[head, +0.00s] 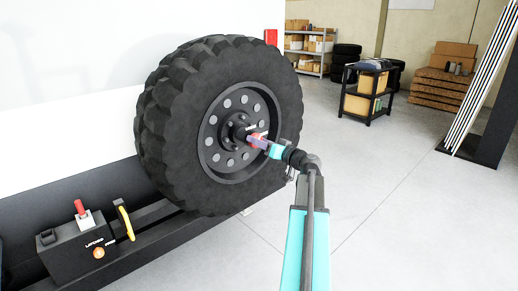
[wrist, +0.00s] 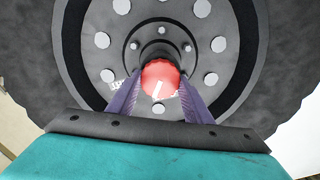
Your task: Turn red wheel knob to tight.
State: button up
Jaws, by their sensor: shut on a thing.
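The red wheel knob (wrist: 160,77) sits on the hub at the centre of a large black spare wheel (head: 163,110). A white line mark shows on its face, running nearly upright with a slight tilt. Light lettering beside the knob is partly hidden by my fingers. My gripper (wrist: 159,92) is shut on the knob, one purple finger on each side. In the head view my gripper (head: 257,139) reaches the hub from the right, and the knob is mostly hidden there.
A black control box (head: 70,245) with a red-handled switch (head: 80,208), an orange button (head: 99,253) and a yellow lever (head: 125,220) sits at lower left. A black cart (head: 368,93) and a shelf stand behind. The grey floor at right is clear.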

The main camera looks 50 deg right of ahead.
jog(key=m+b, duration=0.2)
jog(key=m, duration=0.8)
jog(key=shift+d+f+b, duration=0.1)
jog(key=shift+b, duration=0.2)
jog(key=shift+m, duration=0.3)
jog(key=o, duration=1.1)
jog(key=shift+c, duration=0.2)
jog(key=shift+s, duration=0.1)
jog(key=s+a+b, duration=0.1)
jog(key=s+b, duration=0.1)
jog(key=s, duration=1.1)
jog(key=shift+s, duration=0.35)
jog(key=shift+f, duration=0.1)
